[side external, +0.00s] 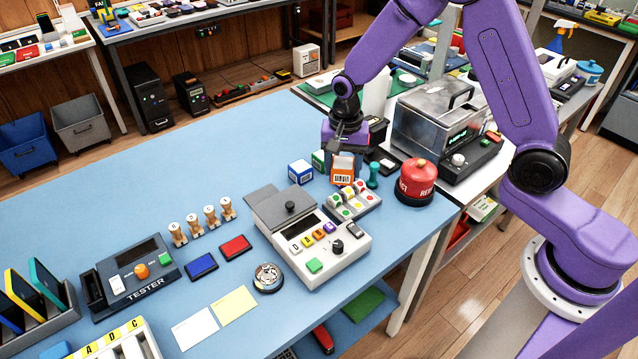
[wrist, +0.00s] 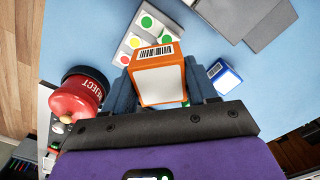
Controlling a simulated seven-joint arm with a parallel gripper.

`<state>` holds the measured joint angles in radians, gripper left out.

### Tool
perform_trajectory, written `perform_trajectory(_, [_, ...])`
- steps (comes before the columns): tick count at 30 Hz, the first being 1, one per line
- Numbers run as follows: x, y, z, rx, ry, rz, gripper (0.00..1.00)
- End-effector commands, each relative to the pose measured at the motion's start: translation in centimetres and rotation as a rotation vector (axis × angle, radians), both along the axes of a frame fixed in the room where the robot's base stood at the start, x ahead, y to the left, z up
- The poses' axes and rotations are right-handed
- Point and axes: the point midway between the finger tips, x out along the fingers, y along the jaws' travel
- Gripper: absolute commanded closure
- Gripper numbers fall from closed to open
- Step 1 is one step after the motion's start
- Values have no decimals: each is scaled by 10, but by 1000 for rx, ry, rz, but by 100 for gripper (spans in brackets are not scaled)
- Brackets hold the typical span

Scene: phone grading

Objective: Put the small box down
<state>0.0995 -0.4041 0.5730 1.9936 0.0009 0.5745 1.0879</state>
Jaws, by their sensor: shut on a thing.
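The small box in hand is orange and white with a barcode label (side external: 342,169); it also shows in the wrist view (wrist: 166,62). My gripper (side external: 344,152) points down from above and is shut on this orange box, with a finger on each side of it. The box is behind the tray of coloured dots. I cannot tell whether its underside touches the blue table (side external: 120,210). A blue and white box (side external: 300,172) stands just left of it, and a green box (side external: 318,160) is partly hidden behind.
A grey console with an open lid (side external: 310,240) is in front. A metal machine (side external: 435,122) stands behind right. The table's back left is clear.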

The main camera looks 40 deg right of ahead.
Motion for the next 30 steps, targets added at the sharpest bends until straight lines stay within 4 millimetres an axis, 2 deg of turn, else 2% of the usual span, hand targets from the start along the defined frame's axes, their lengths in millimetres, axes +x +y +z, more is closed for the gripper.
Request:
perform_trajectory(3, [21, 4, -10, 0, 0, -1, 74])
perform_trajectory(12, [53, 10, -50, -1, 2, -2, 74])
perform_trajectory(15, [60, 12, -58, 0, 0, -2, 74])
perform_trajectory(22, [68, 13, -68, -1, 1, -2, 74])
perform_trajectory(27, [69, 13, -91, -1, 3, -2, 74])
perform_trajectory(30, [69, 13, -98, -1, 1, -2, 74])
